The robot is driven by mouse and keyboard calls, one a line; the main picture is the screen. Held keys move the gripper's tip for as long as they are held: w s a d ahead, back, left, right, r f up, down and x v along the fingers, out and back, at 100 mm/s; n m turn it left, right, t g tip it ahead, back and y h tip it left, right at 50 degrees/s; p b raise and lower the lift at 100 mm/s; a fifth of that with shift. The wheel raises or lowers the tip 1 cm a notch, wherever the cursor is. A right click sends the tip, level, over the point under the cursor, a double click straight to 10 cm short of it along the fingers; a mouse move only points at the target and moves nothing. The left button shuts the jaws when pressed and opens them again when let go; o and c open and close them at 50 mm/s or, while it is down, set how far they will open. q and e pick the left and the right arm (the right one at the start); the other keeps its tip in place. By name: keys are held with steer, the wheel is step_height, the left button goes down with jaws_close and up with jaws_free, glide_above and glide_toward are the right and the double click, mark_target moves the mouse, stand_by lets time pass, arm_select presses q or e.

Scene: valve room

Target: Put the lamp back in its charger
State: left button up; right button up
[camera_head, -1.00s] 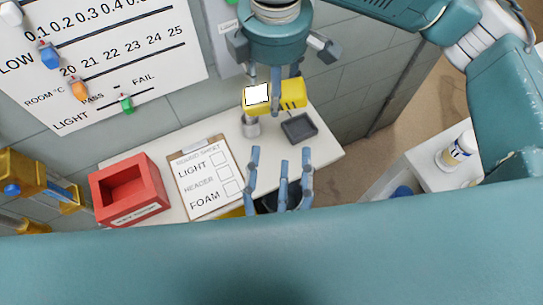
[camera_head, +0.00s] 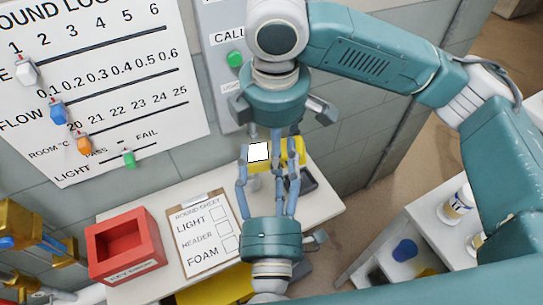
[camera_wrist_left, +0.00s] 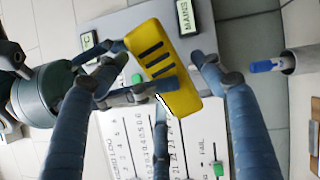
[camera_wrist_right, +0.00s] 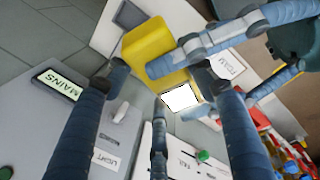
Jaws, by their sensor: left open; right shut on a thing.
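The lamp is a yellow block with a lit white face and dark slots. In the head view the lamp (camera_head: 291,152) is held above the shelf by my right gripper (camera_head: 268,137), which is shut on it from above. My left gripper (camera_head: 266,170) comes from below, fingers open on either side of the lamp; contact is unclear. The lamp's slotted side (camera_wrist_left: 165,68) lies between the fingers in the left wrist view. Its yellow body (camera_wrist_right: 150,50) shows in the right wrist view. A dark grey tray (camera_head: 308,179), possibly the charger, is partly hidden behind my left fingers.
A red box (camera_head: 125,245) and a clipboard (camera_head: 205,235) lie on the white shelf (camera_head: 325,210). A log board (camera_head: 110,90) with coloured sliders and a grey call panel (camera_head: 208,50) are on the wall. A white side table (camera_head: 430,220) holds bottles at the right.

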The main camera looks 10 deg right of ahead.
arm_select(q)
steer(key=shift+w, duration=0.25)
steer(key=c, duration=1.2)
steer(key=shift+r, duration=0.15)
steer(key=shift+c, duration=1.2)
arm_select(e)
steer(key=o, duration=1.5)
steer(key=shift+o, duration=0.2)
steer(key=shift+r, duration=0.15)
